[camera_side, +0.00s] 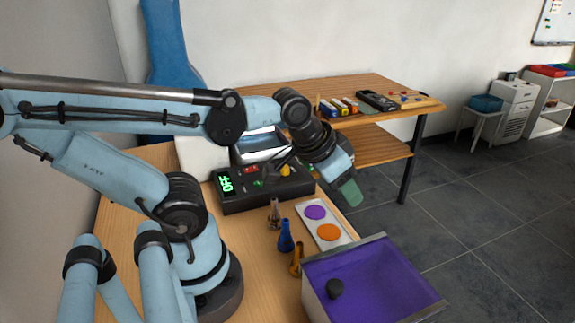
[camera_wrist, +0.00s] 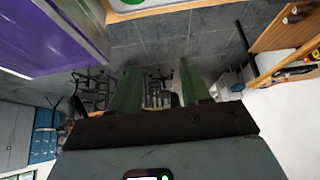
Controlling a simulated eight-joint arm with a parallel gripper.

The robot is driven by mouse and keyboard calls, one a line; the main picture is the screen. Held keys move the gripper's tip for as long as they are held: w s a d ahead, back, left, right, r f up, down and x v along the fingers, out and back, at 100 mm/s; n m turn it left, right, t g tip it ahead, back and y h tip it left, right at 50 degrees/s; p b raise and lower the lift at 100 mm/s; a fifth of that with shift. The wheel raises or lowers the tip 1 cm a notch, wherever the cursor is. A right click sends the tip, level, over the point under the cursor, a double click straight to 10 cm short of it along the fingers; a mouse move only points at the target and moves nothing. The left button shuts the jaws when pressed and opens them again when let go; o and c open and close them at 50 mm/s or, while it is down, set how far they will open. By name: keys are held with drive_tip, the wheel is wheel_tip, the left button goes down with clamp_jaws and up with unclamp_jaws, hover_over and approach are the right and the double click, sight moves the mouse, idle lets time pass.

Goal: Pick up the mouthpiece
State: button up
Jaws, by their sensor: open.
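Three small flared pieces stand upright in a row on the wooden table in the side view: a brownish one (camera_side: 274,214), a blue one (camera_side: 286,237) and a gold one (camera_side: 297,259). I cannot tell for sure which is the mouthpiece. My gripper (camera_side: 349,191) is in the air to their upper right, beyond the white card and near the table's edge, touching none of them. In the wrist view my gripper (camera_wrist: 158,82) shows two green fingers spread apart with nothing between them. None of the three pieces is clear there.
A white card (camera_side: 343,240) has purple and orange discs. A black box (camera_side: 235,205) reading OFF stands behind the pieces. A wooden side table (camera_side: 380,84) is farther back.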

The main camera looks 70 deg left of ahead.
sight(285, 220)
drive_tip(key=s+a+r+n+g, duration=0.2)
drive_tip(key=s+a+n+g, duration=0.15)
drive_tip(key=s+g, duration=0.45)
drive_tip(key=shift+m+t, duration=0.35)
drive_tip(key=shift+t, duration=0.45)
drive_tip(key=shift+s+a+f, duration=0.15)
drive_tip(key=shift+s+f, duration=0.1)
drive_tip(key=shift+f, duration=1.65)
drive_tip(key=shift+s+a+f, duration=0.1)
drive_tip(key=shift+s+f, duration=0.2)
drive_tip(key=shift+f, duration=1.65)
drive_tip(key=shift+s+a+f, duration=0.15)
drive_tip(key=shift+s+f, duration=0.1)
drive_tip(key=shift+f, duration=1.65)
clamp_jaws()
